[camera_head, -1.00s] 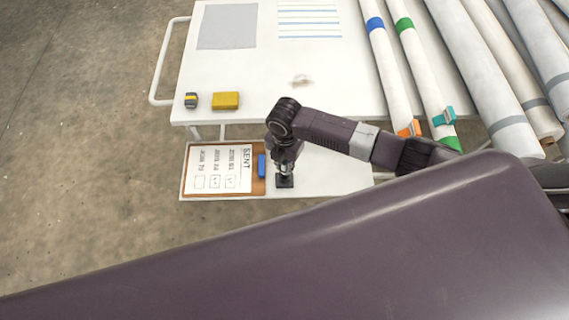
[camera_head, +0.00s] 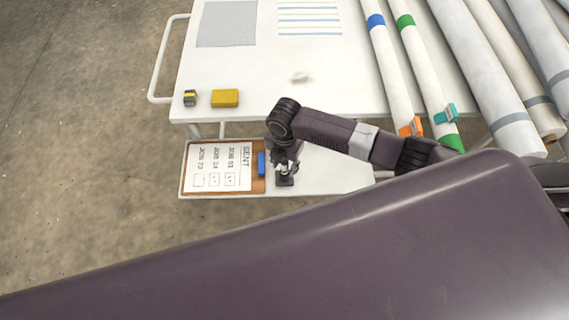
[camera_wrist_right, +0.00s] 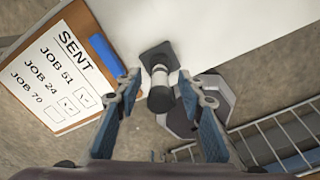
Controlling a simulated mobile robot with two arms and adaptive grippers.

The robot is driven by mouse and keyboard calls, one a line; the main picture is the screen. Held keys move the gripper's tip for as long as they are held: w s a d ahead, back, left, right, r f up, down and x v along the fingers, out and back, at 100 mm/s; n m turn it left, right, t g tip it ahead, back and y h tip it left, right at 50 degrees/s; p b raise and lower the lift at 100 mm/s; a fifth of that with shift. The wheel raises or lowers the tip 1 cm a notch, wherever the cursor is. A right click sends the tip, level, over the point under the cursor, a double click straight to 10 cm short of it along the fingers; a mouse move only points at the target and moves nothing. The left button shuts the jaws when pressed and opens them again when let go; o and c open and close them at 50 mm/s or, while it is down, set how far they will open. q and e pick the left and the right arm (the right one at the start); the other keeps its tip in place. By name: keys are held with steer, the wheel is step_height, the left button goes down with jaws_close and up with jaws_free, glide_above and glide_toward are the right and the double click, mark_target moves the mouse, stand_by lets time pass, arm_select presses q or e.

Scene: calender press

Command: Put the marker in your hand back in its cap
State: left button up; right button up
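The marker (camera_wrist_right: 160,78) has a pale body and a dark end facing the wrist camera. It stands upright at a small black square base (camera_wrist_right: 150,52) at the table edge. The base also shows in the head view (camera_head: 285,181). The cap cannot be told apart from the base. My right gripper (camera_wrist_right: 159,78) is open around the marker, with a finger on each side and a visible gap to it. In the head view my right gripper (camera_head: 286,167) is just above the base and mostly hides the marker. My left gripper is not in view.
A clipboard (camera_head: 257,184) with a "SENT" list lies left of the base; two boxes are ticked. A yellow block (camera_head: 225,98) lies on the upper table (camera_head: 330,85). Long rolls (camera_head: 478,75) fill the right.

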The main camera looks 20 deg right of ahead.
step_height(320, 180, up, 12)
steer(key=shift+r, duration=0.1)
steer(key=s+a+m+t+y, duration=0.2)
steer(key=s+a+m+y, duration=0.1)
steer(key=s+a+m, duration=0.55)
steer(key=s+d+r+m+t+h, duration=0.1)
steer(key=s+d+m, duration=0.4)
steer(key=d+m, duration=0.3)
steer(key=s+d+r+m+t+h, duration=0.1)
steer(key=s+d+m+h, duration=0.1)
steer(key=s+d+m, duration=0.45)
step_height(320, 180, down, 28)
steer(key=d+m+g+b, duration=0.1)
steer(key=m+g, duration=0.1)
steer(key=s+d+f+g, duration=0.1)
steer(key=s+d+f, duration=0.2)
steer(key=s+f, duration=1.3)
steer(key=shift+s+n+b, duration=0.3)
steer(key=shift+s+b, duration=0.05)
steer(key=shift+s, duration=0.2)
steer(key=shift+d, duration=0.1)
